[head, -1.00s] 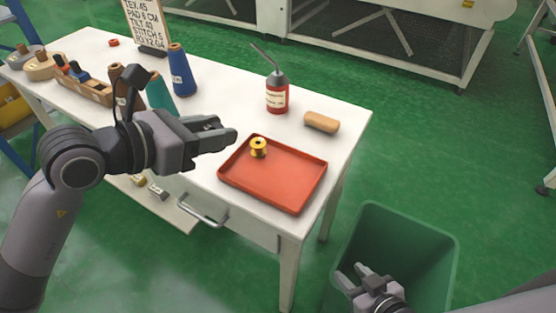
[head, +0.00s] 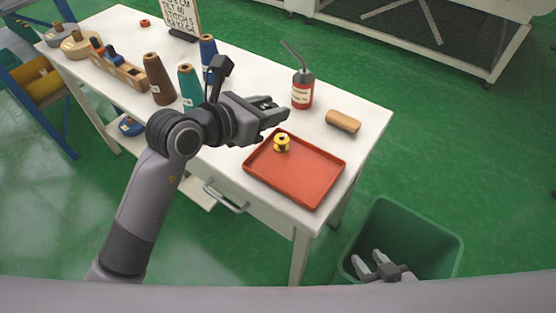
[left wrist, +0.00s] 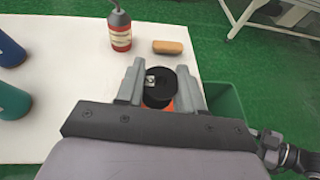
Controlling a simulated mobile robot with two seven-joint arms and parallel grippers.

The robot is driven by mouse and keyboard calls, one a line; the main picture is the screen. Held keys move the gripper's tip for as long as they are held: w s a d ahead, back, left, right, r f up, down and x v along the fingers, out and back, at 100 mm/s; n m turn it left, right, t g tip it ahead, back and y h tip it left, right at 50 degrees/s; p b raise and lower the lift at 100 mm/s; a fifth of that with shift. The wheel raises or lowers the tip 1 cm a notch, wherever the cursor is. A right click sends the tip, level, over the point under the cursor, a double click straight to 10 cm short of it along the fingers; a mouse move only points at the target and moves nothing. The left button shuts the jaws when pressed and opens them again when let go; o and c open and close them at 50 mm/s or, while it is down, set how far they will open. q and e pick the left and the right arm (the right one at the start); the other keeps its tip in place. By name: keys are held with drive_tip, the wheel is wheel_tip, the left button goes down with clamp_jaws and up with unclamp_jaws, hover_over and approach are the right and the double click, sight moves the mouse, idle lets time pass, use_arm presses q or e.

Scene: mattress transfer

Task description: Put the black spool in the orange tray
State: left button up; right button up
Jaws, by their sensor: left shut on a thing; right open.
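The orange tray (head: 310,178) lies at the near right end of the white table, with a yellow spool (head: 282,142) standing near its far left corner. My left gripper (head: 277,110) is above the table by the tray's far left edge. In the left wrist view, it is shut on the black spool (left wrist: 159,82), with a bit of the orange tray (left wrist: 168,106) visible below. The black spool is not clearly visible in the head view. My right gripper (head: 368,267) is open and empty, low over the green bin.
A red oil can (head: 302,92) and a tan roll (head: 343,121) stand and lie behind the tray. Brown (head: 158,80), teal (head: 190,88) and blue (head: 208,52) cones stand to the left. The green bin (head: 420,235) is on the floor at the right.

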use_arm(q)
drive_tip(key=b, duration=0.1)
hover_over(270, 170)
wheel_tip(270, 170, down, 11)
drive_tip(key=shift+r, duration=0.2)
drive_tip(key=shift+f+b, duration=0.6)
drive_tip(key=shift+f, duration=2.05)
drive_tip(key=shift+f, duration=0.15)
drive_tip(key=o, duration=1.1)
